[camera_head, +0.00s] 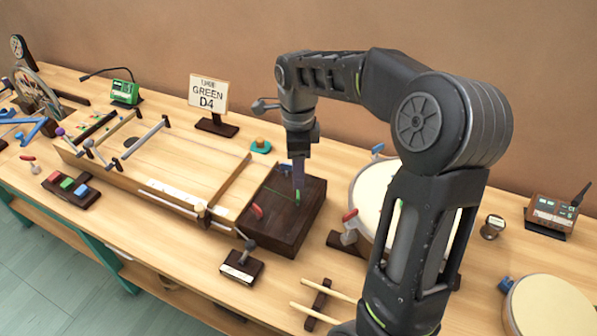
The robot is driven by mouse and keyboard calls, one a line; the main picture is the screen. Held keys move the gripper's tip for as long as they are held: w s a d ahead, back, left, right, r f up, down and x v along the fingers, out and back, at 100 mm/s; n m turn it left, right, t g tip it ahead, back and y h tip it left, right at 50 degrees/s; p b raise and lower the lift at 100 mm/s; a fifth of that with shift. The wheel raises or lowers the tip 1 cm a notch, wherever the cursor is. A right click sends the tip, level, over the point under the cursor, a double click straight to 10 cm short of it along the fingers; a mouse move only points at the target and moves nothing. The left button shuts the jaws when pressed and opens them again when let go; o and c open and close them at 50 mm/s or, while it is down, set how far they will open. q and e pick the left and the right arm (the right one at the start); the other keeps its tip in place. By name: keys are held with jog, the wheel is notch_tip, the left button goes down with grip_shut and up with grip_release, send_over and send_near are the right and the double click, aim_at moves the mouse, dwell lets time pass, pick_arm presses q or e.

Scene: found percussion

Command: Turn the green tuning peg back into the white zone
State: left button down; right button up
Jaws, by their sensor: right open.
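A small green piece that looks like the tuning peg (297,198) stands on the dark wooden block (283,232) in the middle of the table. My right gripper (298,183) points straight down over this block, with its fingertips at the green peg. It is open; whether the fingers straddle or touch the peg is too small to tell. A thin green line runs across the block's top, left of the peg. I cannot make out the white zone on the block. My left gripper is out of view.
A sign (208,92) reading GREEN D4 stands behind. A stringed wooden box (190,156) lies left of the block. A drum (372,198) is close on the right, partly behind my arm. A small lever stand (241,266) and sticks (313,310) lie in front.

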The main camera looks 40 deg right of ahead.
aim_at(298, 192)
jog(key=shift+s+a+r, duration=0.15)
jog(key=shift+f+p, duration=0.4)
jog(key=shift+f, duration=3.6)
jog(key=shift+c, duration=0.3)
grip_shut()
